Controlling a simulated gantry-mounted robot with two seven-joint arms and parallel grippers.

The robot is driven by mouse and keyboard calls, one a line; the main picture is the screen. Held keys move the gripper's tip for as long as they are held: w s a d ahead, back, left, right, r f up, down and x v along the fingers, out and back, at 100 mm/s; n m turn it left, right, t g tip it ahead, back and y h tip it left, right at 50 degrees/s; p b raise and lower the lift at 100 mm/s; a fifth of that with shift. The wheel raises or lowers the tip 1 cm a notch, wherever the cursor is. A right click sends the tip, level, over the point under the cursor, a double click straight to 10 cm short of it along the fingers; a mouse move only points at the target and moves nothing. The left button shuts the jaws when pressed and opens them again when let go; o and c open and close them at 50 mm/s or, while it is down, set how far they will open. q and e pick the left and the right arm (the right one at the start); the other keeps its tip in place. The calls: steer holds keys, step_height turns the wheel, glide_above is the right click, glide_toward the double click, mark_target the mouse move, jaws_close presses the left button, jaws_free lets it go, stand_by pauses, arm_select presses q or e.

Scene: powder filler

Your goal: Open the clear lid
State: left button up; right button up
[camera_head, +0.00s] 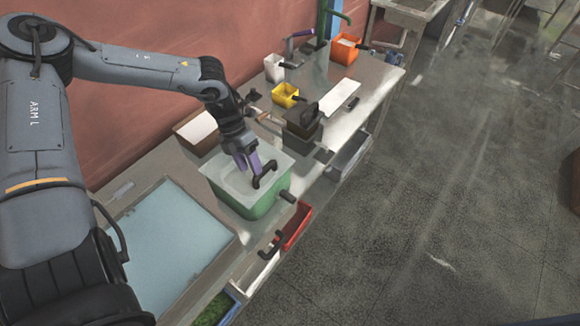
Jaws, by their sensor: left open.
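The clear lid (231,178) lies on top of a green container (268,203) on the counter. A black handle (264,175) stands up on the lid's right part. My left gripper (256,171) comes down from the upper left and is over the lid, its purple fingers right beside the handle. The fingers are open; I cannot tell whether they touch the handle. The lid looks flat and closed on the container. My right gripper is not in view.
A dark box (302,121), a yellow bin (285,95) and a white board (339,96) are farther back on the counter. A red bin (293,229) sits below the front edge. A pale blue panel (165,250) is at the left. Open floor lies to the right.

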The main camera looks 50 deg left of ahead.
arm_select(q)
steer(key=w+a+r+m+y+b, duration=0.1)
steer(key=w+a+r+y+b, duration=0.1)
steer(key=w+a+r, duration=0.1)
steer(key=shift+w+a+x, duration=0.1)
steer(key=shift+w+x, duration=0.05)
steer(key=shift+x, duration=1.55)
steer(key=shift+w+a+x, duration=0.1)
steer(key=shift+w+x, duration=0.1)
steer(key=shift+x, duration=1.5)
steer(key=shift+w+a+x, duration=0.1)
steer(key=shift+w+x, duration=0.05)
steer(key=shift+x, duration=1.55)
jaws_close()
